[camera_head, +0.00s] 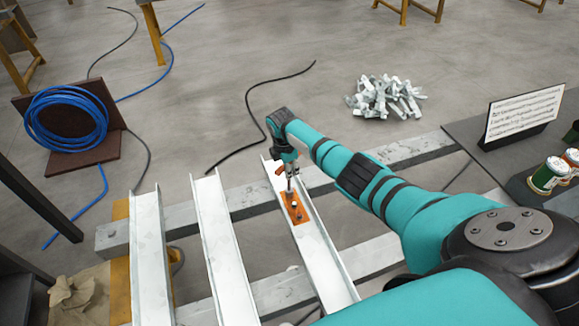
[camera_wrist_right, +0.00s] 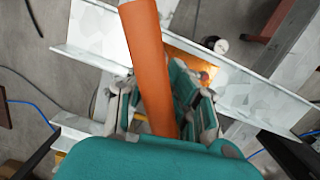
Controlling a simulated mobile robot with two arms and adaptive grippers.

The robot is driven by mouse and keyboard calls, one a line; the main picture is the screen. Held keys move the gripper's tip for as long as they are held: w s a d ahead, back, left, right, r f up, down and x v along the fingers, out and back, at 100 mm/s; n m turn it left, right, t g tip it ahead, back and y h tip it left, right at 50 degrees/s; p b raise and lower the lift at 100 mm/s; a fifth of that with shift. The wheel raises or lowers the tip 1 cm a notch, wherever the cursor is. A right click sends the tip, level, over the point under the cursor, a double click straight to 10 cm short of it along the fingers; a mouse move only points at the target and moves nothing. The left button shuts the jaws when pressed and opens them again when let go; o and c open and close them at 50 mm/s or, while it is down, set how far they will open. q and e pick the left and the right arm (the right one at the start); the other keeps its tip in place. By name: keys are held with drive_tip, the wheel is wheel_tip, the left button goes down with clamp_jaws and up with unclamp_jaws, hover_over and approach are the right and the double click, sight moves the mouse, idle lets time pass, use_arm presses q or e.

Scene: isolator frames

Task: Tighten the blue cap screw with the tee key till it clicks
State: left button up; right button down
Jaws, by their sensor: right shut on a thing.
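My right gripper (camera_head: 289,176) is shut on the tee key, whose orange handle (camera_head: 279,168) sticks out to the left of the fingers. In the right wrist view the handle (camera_wrist_right: 150,60) runs large between the two fingers (camera_wrist_right: 160,110). The gripper is above the far end of an orange plate (camera_head: 303,218) that lies in the right-hand white channel (camera_head: 325,262). Small pale screw heads (camera_head: 295,205) show on the plate. I cannot tell which screw is blue, nor whether the key's tip sits in one. My left gripper is not in view.
Two more white channels (camera_head: 226,255) lie to the left across grey beams (camera_head: 125,236). A blue hose coil (camera_head: 66,118) stands at the left. A pile of metal brackets (camera_head: 385,97) lies on the floor. Cans (camera_head: 549,175) and a text sign (camera_head: 523,113) are at the right.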

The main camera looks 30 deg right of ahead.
drive_tip(key=shift+m, duration=1.1)
drive_tip(key=shift+r+p, duration=1.1)
drive_tip(key=shift+r, duration=0.1)
drive_tip(key=shift+f, duration=0.1)
